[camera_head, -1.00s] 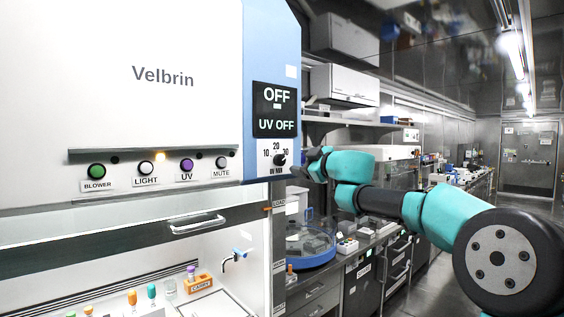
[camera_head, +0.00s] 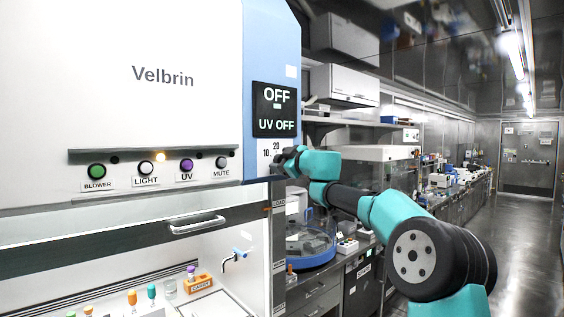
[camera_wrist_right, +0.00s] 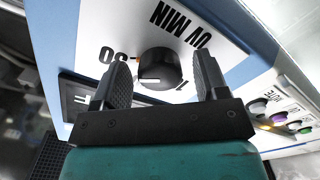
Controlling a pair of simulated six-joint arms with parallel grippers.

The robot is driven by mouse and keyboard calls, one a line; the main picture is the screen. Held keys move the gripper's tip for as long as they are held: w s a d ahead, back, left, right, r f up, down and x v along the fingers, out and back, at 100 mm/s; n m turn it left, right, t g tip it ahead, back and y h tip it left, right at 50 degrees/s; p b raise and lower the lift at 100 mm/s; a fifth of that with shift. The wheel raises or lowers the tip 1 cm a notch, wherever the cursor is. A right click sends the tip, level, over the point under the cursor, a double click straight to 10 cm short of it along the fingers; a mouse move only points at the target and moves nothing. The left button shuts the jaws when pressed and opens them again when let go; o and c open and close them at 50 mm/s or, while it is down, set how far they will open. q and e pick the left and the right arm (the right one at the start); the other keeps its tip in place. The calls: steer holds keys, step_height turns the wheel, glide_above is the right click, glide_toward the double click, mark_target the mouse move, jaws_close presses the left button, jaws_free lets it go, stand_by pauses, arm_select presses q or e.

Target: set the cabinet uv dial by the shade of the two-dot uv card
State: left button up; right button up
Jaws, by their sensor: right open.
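The UV dial is a round black knob (camera_wrist_right: 159,68) on a white plate marked "UV MIN", upside down in the right wrist view. A white pointer line shows on its lower side. My right gripper (camera_wrist_right: 163,72) is open, with one finger on each side of the knob; I cannot tell whether they touch it. In the head view my right gripper (camera_head: 287,160) covers the knob, and only the "10" and "20" marks show. The cabinet display (camera_head: 275,110) above reads "OFF" and "UV OFF". I cannot make out a two-dot UV card. My left gripper is out of view.
Left of the dial, the cabinet front has blower, light, UV (camera_head: 187,166) and mute buttons. A sash handle (camera_head: 197,225) is below them. An orange "CARRY" holder (camera_head: 198,284) and several coloured-capped vials stand inside. A bench with equipment runs along the right.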

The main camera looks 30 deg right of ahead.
steer(key=c, duration=0.9)
steer(key=shift+n, duration=0.5)
steer(key=n, duration=1)
steer(key=shift+n, duration=0.4)
steer(key=shift+f, duration=0.1)
